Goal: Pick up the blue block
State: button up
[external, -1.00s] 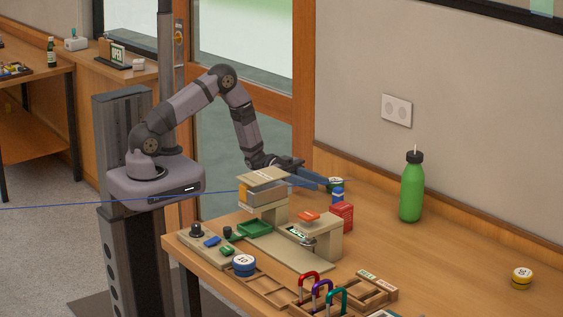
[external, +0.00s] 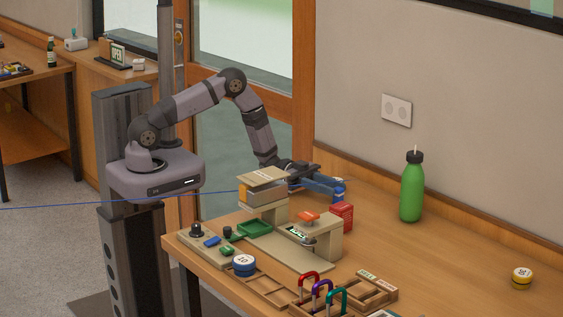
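The small blue block (external: 211,241) lies on a beige board at the near left of the table, close to a green block (external: 226,251). My gripper (external: 338,189) is at the back of the table, well to the right of and behind the blue block. Its blue-grey fingers are low, beside or in front of a small blue container that they now mostly hide. I cannot tell whether the fingers are open or shut, or whether they touch the container.
A beige stand (external: 264,190) with a green tray (external: 254,229) lies between my gripper and the blue block. A red crate (external: 341,217) is near the gripper. A blue tin (external: 244,265), carabiners (external: 321,291) and a green bottle (external: 412,190) stand around. The right of the table is mostly clear.

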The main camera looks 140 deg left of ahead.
jog(key=shift+w, duration=0.5)
grip_shut()
jog(key=shift+a, duration=0.1)
notch_tip(320, 180, up, 10)
jog(key=b, duration=0.1)
dwell(0.4)
